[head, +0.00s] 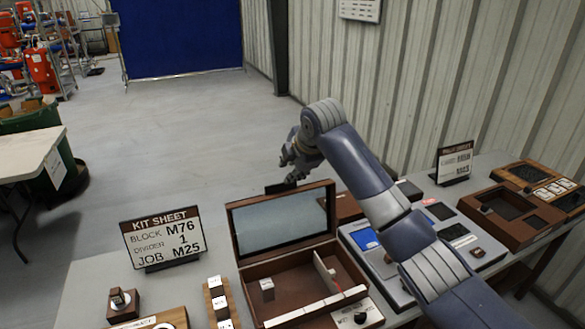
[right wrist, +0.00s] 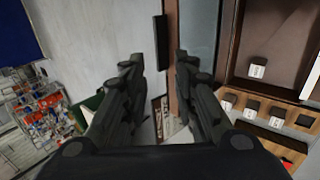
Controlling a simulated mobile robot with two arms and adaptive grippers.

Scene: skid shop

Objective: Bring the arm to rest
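My right arm comes in from the right in the head view and bends over the bench. Its right gripper (head: 290,165) is in the air behind the raised lid of the brown case (head: 328,254). In the right wrist view the two fingers of my right gripper (right wrist: 159,64) stand apart with nothing held between them. A dark flat piece (right wrist: 160,42) shows beyond the gap, apart from the fingers as far as I can tell. My left gripper is in neither view.
The open case holds a small block (head: 267,289) and an upright divider (head: 327,272). A kit sheet sign (head: 163,238) stands left of it. Open floor (head: 190,120) is behind the bench.

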